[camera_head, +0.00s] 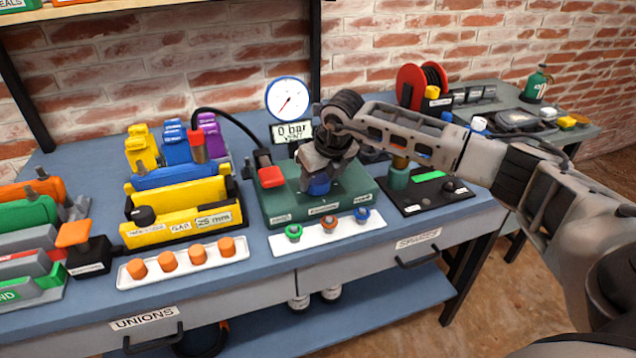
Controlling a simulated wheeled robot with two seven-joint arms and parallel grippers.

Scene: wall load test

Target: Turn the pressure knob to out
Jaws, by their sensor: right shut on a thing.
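A green box (282,208) stands on the blue bench with a blue knob (319,186) on its top. My right gripper (322,172) points down over the box and is shut on the blue knob; its fingers hide much of the knob. The labels along the box's front edge are too small to read. A round white gauge (288,98) stands behind the box, with a display (291,131) under it that reads 0 bar. My left gripper is not in view.
A red-handled part (270,177) sits on the box's left, beside a black hose. A white tray (328,235) with coloured fittings lies in front. A yellow fixture (185,222) stands left. A black panel (428,192) with a green strip lies right, under my forearm.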

